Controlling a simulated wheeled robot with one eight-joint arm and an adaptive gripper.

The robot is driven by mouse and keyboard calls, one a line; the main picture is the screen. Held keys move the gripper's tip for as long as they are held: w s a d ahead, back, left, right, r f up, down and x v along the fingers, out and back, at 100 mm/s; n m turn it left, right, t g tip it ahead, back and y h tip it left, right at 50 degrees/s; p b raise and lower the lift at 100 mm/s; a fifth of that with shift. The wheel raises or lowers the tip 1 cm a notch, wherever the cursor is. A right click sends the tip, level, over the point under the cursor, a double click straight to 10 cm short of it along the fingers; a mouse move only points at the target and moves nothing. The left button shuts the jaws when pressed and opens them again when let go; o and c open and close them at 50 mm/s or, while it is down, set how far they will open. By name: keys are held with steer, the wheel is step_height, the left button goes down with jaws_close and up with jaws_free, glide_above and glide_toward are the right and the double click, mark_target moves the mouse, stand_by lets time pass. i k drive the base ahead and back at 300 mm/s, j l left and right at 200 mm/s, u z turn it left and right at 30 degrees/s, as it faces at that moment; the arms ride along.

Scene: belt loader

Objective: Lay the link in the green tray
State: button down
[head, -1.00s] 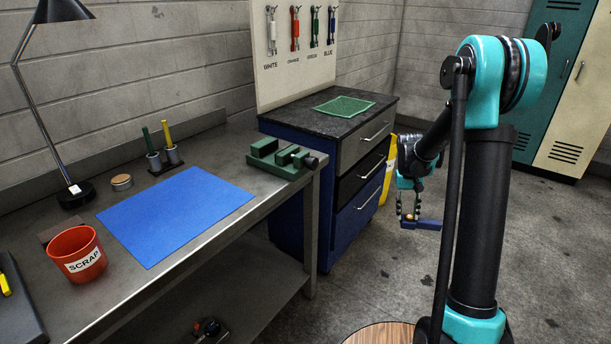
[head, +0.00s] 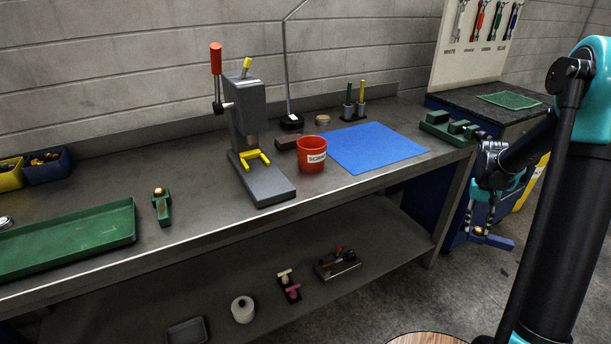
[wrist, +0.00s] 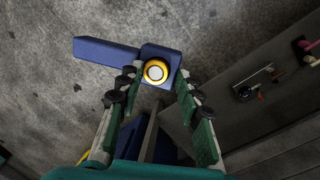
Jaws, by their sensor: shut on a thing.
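My gripper (head: 482,224) is at the right of the head view, beyond the bench's right end and over the floor. It is shut on a blue link (head: 497,242), which has a round gold-coloured part on it. In the wrist view the link (wrist: 105,51) lies across the fingertips (wrist: 158,82), its long arm pointing left and its yellow-ringed round part facing the camera. The green tray (head: 78,223) lies on the bench at the far left and looks empty. My gripper is far to the right of it.
A similar green piece with a gold top (head: 161,208) stands right of the tray. A grey press (head: 250,130), a red scrap cup (head: 312,156), a blue mat (head: 372,148) and a green vise (head: 450,128) occupy the bench.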

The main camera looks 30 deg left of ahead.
mark_target(64, 242)
steer(key=k+j+u, duration=0.2)
steer(key=k+j, duration=0.2)
steer(key=k+j+u, duration=0.15)
steer(key=k+j, duration=0.25)
steer(key=k+j+u, duration=0.2)
steer(key=k+j, duration=0.15)
steer(key=j, duration=0.25)
